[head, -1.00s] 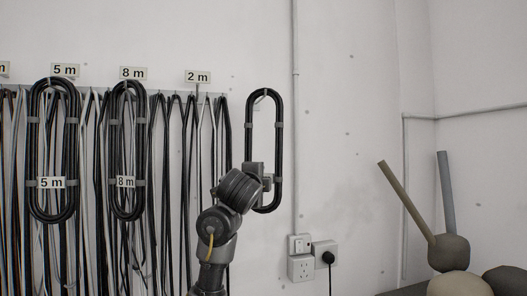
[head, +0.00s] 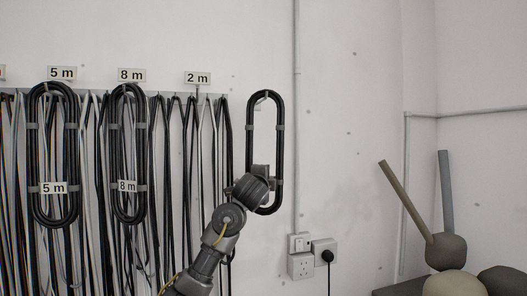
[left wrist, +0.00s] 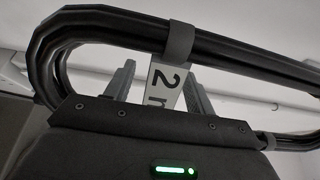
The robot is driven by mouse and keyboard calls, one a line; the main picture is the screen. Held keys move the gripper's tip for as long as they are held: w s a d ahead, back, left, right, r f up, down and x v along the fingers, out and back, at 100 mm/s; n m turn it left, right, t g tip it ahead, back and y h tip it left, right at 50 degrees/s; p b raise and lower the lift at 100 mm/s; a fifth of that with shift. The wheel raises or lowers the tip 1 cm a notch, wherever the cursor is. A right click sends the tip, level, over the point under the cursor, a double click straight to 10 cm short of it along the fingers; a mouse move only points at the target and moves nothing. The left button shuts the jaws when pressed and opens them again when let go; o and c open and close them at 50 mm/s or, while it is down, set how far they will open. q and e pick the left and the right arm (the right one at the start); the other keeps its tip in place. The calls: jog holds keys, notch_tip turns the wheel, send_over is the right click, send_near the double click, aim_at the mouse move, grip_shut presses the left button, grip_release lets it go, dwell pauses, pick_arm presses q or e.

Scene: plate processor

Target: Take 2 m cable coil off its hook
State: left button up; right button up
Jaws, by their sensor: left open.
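The 2 m cable coil (head: 279,112) is a black oblong loop with grey bands. It hangs upright on a small hook (head: 262,97) on the wall, right of the cable rail. In the left wrist view the coil (left wrist: 240,48) crosses the picture, and its white tag (left wrist: 166,88) reads "2", partly hidden. My left gripper (left wrist: 161,88) is open, with one finger on each side of the tag. In the head view the left gripper (head: 266,180) is at the coil's lower part; its fingers are mostly hidden by the wrist. My right gripper is not in view.
A 5 m coil (head: 73,130) and an 8 m coil (head: 141,130) hang at left, before many loose cables. A "2 m" sign (head: 197,78) stands over the rail. Wall sockets (head: 300,266) and a conduit (head: 296,150) are at right. The wall between is clear.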

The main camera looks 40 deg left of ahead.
pick_arm(q)
jog(key=shift+d, duration=0.15)
jog(key=shift+c, duration=0.8)
grip_shut()
jog(key=s+d+r+b, duration=0.3)
jog(key=s+r+b, duration=0.1)
jog(key=s+r, duration=0.2)
jog(key=s+d+r+b, duration=0.3)
jog(key=s+r+b, duration=0.1)
jog(key=s+r, duration=0.2)
jog(key=shift+s+d+r+b, duration=0.25)
jog(key=shift+s+r+b, duration=0.05)
jog(key=shift+r, duration=0.25)
